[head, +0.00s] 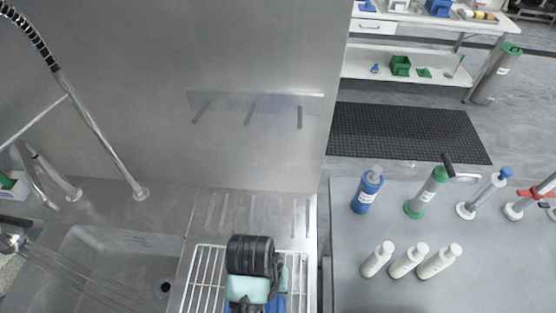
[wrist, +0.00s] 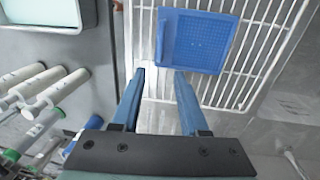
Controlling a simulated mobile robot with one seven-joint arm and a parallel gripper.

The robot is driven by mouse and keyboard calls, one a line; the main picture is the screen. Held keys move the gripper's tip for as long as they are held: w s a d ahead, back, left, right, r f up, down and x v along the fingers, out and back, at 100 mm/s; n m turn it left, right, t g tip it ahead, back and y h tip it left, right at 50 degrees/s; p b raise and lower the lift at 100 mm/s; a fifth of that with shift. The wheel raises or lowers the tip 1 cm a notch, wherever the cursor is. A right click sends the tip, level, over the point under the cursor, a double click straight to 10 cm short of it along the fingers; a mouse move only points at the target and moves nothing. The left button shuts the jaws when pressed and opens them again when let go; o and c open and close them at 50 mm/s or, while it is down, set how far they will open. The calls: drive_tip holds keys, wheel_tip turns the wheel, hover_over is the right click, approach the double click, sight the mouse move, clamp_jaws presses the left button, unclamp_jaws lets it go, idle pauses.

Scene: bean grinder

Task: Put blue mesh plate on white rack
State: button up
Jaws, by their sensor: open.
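The blue mesh plate (wrist: 208,42) appears to lie flat on the white rack (wrist: 262,52) in the wrist view, with a raised strip along its left side. The white wire rack (head: 205,262) also shows in the head view, beside the sink. My gripper (wrist: 161,73) is open with nothing between its blue fingers. Its fingertips are close to the plate's near edge in the picture; I cannot tell whether they touch. In the head view my arm hides the middle of the rack, and a bit of blue (head: 280,303) shows beside it, perhaps the plate.
A sink (head: 120,265) with a tap lies left of the rack. A grey table (head: 475,280) on the right holds white bottles (head: 408,260), a blue bottle (head: 367,190) and a green-based cylinder (head: 427,192). A metal wall (head: 250,60) with a small shelf stands behind the rack.

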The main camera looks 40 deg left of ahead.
drive_tip(key=shift+r, duration=0.15)
drive_tip(key=w+a+r+m+t+y, duration=0.25)
drive_tip(key=w+r+t, duration=0.45)
drive_tip(key=w+r, duration=0.9)
drive_tip(key=w+d+r+m+t+y, duration=0.15)
drive_tip(key=w+r+t, duration=0.25)
drive_tip(key=r, duration=0.6)
drive_tip(key=w+d+r+t, duration=0.3)
drive_tip(key=r, duration=0.8)
drive_tip(key=s+d+r+t+h, duration=0.1)
drive_tip(key=s+d+r+t, duration=0.2)
drive_tip(key=r, duration=0.7)
drive_tip(key=s+d+r+m+t+h, duration=0.1)
drive_tip(key=s+d+r+t, duration=0.3)
drive_tip(key=r, duration=0.6)
drive_tip(key=s+d+r+m+t+h, duration=0.1)
drive_tip(key=s+d+r+t, duration=0.3)
drive_tip(key=r, duration=0.7)
drive_tip(key=shift+s+t, duration=0.55)
drive_tip(key=shift+t, duration=0.25)
